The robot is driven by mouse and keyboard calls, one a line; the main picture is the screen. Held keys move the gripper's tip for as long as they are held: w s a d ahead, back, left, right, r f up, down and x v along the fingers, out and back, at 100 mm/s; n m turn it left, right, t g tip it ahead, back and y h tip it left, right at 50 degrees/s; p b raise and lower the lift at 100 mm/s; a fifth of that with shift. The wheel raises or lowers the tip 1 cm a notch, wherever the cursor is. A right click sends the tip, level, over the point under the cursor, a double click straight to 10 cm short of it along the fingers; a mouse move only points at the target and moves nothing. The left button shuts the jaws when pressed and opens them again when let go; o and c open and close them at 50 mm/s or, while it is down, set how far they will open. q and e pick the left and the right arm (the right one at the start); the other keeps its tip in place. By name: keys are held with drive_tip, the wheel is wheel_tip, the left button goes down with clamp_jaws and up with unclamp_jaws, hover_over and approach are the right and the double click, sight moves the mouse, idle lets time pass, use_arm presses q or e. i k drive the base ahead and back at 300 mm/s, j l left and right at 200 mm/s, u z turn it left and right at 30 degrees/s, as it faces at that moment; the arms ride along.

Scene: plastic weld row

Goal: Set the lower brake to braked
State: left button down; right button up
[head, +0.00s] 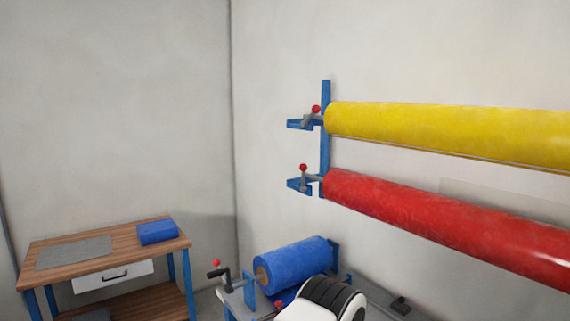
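A blue wall rack (325,150) holds a yellow roll (440,128) above a red roll (440,218). The lower brake (303,177) is a small grey lever with a red knob, at the left end of the red roll. Its lever stands about upright above a blue bracket. The upper brake (312,114), also red-knobbed, sits at the left end of the yellow roll and leans to the right. Neither of my grippers can be made out in the head view.
A blue roll (290,262) lies on a low stand with a crank (218,274) and a red knob at its left. A white and black rounded part, possibly mine, is in front.

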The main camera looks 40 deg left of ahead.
sight(303, 166)
drive_tip(key=i+j+z, duration=0.1)
drive_tip(key=j, duration=1.35)
drive_tip(key=i+j+z, duration=0.15)
drive_tip(key=j, duration=1.35)
drive_tip(key=k+j, duration=0.1)
drive_tip(key=j, duration=0.35)
drive_tip(key=k+j, duration=0.1)
drive_tip(key=j, duration=0.35)
drive_tip(key=j+z, duration=0.1)
drive_tip(key=j, duration=0.3)
drive_tip(key=k, duration=0.05)
